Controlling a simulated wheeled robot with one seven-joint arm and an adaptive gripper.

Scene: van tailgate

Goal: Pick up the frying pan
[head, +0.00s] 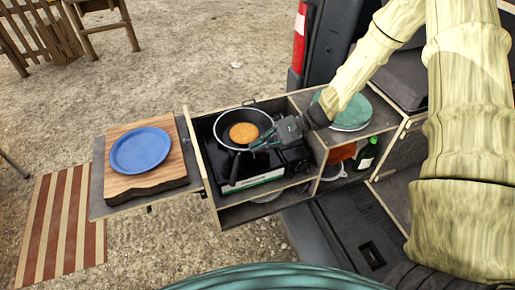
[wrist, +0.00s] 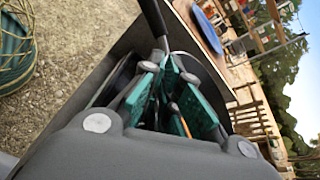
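The dark frying pan (head: 262,115) sits on the stove, with a round orange-brown pancake (head: 243,132) inside. Its dark handle (head: 235,168) points toward the front of the stove. My gripper (head: 257,144) reaches in from the right, over the near right part of the pan, with its tips close to the base of the handle. In the wrist view the gripper (wrist: 169,72) has green pads standing apart, with a bit of orange showing between them. The handle (wrist: 152,18) runs up from beyond the tips. Contact with the handle cannot be made out.
A blue plate (head: 140,150) lies on a wooden board (head: 175,180) to the left. A green plate (head: 352,122) is on the right-hand box top. A dark bottle (head: 366,155) stands in the compartment below. Drawer walls surround the stove (head: 245,181).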

